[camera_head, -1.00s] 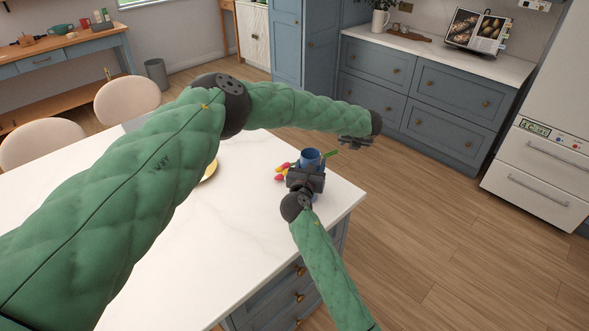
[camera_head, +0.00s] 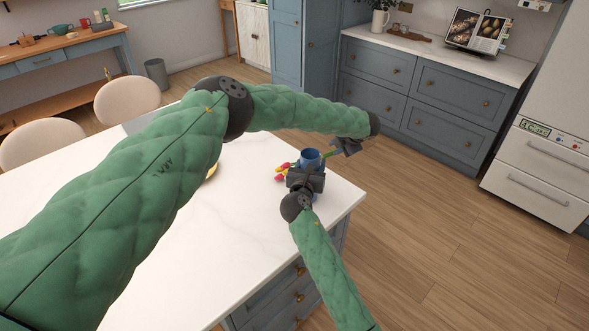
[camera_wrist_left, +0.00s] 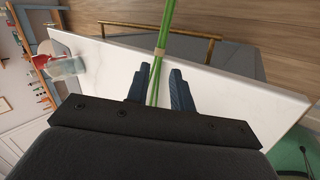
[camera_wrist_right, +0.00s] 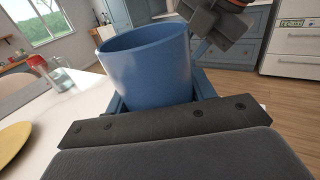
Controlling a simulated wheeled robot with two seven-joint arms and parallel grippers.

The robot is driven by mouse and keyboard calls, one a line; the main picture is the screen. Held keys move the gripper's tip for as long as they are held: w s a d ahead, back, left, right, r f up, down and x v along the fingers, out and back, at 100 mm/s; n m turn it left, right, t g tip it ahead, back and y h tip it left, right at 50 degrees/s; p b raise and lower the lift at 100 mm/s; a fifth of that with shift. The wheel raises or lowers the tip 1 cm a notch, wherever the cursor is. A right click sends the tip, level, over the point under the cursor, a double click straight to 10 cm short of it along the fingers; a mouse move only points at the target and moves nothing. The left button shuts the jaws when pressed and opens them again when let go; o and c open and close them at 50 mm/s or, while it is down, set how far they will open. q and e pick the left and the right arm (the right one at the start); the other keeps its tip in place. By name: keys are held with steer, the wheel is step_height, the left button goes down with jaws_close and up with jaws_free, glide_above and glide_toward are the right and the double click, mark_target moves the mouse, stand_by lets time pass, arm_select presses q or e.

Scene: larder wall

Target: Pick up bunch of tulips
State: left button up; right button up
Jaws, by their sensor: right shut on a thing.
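The bunch of tulips shows red and yellow heads (camera_head: 282,172) beside the blue cup on the white worktop, with green stems (camera_head: 331,153) on the cup's far side. My left gripper (camera_head: 346,147) is at the stem end. In the left wrist view its two fingers stand apart, with the green stems (camera_wrist_left: 166,35) and their tan band (camera_wrist_left: 160,53) running between and beyond them. My right gripper (camera_head: 308,172) is shut on the blue cup (camera_head: 310,157), which also fills the right wrist view (camera_wrist_right: 148,65). The cup partly hides the bunch.
The white worktop (camera_head: 250,225) ends just right of the cup, above wooden floor. A yellow plate (camera_wrist_right: 12,140) and a glass jar with a reddish lid (camera_wrist_right: 60,74) stand on it. Two pale chairs (camera_head: 127,100) are at the far left.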

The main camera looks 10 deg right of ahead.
mark_target(322, 157)
arm_select(q)
steer(key=x, duration=0.5)
steer(key=shift+w+a+f, duration=0.1)
steer(key=shift+f, duration=0.15)
steer(key=shift+s+a+x, duration=0.15)
steer(key=shift+x, duration=1.2)
steer(key=shift+s+a+x, duration=0.1)
steer(key=shift+a+x, duration=0.05)
steer(key=shift+x, duration=1.2)
jaws_close()
